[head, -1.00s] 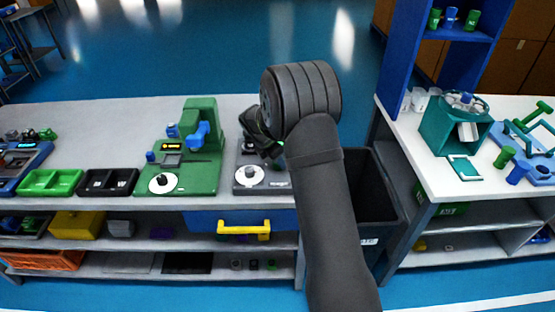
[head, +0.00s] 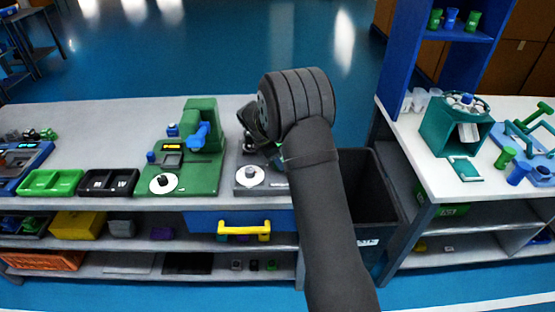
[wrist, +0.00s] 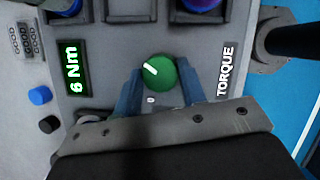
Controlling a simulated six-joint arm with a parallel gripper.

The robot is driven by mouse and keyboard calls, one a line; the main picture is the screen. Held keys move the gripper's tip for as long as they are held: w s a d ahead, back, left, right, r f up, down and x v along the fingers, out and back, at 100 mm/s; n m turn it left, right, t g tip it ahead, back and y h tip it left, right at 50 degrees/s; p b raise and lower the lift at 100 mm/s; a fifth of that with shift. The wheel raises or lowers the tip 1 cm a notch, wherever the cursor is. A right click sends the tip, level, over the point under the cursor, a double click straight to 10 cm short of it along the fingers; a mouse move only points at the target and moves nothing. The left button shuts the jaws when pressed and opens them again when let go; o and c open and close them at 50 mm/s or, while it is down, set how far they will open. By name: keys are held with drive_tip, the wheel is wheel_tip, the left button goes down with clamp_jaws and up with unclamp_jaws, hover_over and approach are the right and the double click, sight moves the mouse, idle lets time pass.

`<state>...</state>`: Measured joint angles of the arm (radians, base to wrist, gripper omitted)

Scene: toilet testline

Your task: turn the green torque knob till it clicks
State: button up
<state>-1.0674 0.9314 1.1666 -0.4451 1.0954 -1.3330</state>
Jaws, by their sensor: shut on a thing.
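The green torque knob (wrist: 155,70) is a round dial with a white pointer line, seen from above in the wrist view. Its pointer slants toward the upper left. My gripper (wrist: 158,82) has its two blue fingers on either side of the knob, shut on it. A display reading "6 Nm" (wrist: 73,82) is to the left, and a "TORQUE" label (wrist: 226,71) is to the right. In the head view my dark gripper (head: 256,128) is over the grey tester (head: 252,188), and my arm hides much of it. I cannot make out the knob there.
A blue button (wrist: 40,95) and a black button (wrist: 48,124) are left of the knob. A green station (head: 201,150) stands to the left on the bench. A dark bin (head: 365,185) is to the right, below bench height.

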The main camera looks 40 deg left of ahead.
drive_tip(key=o, duration=1)
drive_tip(key=v, duration=1.7)
drive_tip(key=shift+r, duration=0.2)
drive_tip(key=shift+s, duration=0.15)
drive_tip(key=x, duration=1.7)
drive_tip(key=shift+w+f, duration=0.2)
